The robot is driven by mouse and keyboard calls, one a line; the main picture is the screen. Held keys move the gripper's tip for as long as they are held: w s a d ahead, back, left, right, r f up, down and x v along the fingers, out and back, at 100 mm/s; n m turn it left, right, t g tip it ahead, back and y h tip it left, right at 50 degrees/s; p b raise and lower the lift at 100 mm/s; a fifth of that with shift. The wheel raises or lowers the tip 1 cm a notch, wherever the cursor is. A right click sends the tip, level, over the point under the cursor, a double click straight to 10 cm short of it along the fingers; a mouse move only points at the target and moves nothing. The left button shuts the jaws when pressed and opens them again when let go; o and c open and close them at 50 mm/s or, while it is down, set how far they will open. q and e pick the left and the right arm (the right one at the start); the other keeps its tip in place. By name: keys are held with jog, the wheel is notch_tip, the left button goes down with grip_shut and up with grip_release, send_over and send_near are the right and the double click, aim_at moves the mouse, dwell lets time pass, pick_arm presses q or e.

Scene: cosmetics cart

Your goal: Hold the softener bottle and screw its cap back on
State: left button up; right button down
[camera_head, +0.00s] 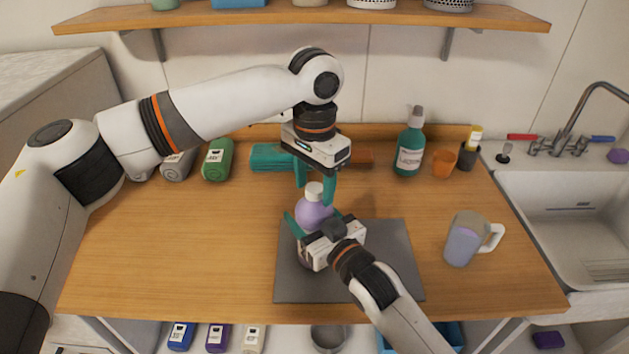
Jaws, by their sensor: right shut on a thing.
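The softener bottle (313,213) is purple and stands upright over the grey mat (388,272). Its white cap (314,189) shows at the top of the neck; I cannot tell whether it is screwed tight. My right gripper (314,219) comes from the front and is shut on the bottle's body, hiding its lower part. My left gripper (315,188) points down from above, its teal fingers apart, one on each side of the cap. I cannot tell whether a finger touches the cap.
A clear jug (466,239) stands right of the mat. The table's left front is clear.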

pick_arm(q)
jog(key=shift+r, duration=0.1)
notch_tip(320, 180, up, 12)
dwell(0.5)
pick_arm(e)
jog(key=shift+c, duration=1.2)
grip_release()
pick_arm(q)
notch_tip(320, 180, down, 2)
jog(key=shift+b, duration=0.85)
pick_arm(e)
jog(key=v, duration=1.2)
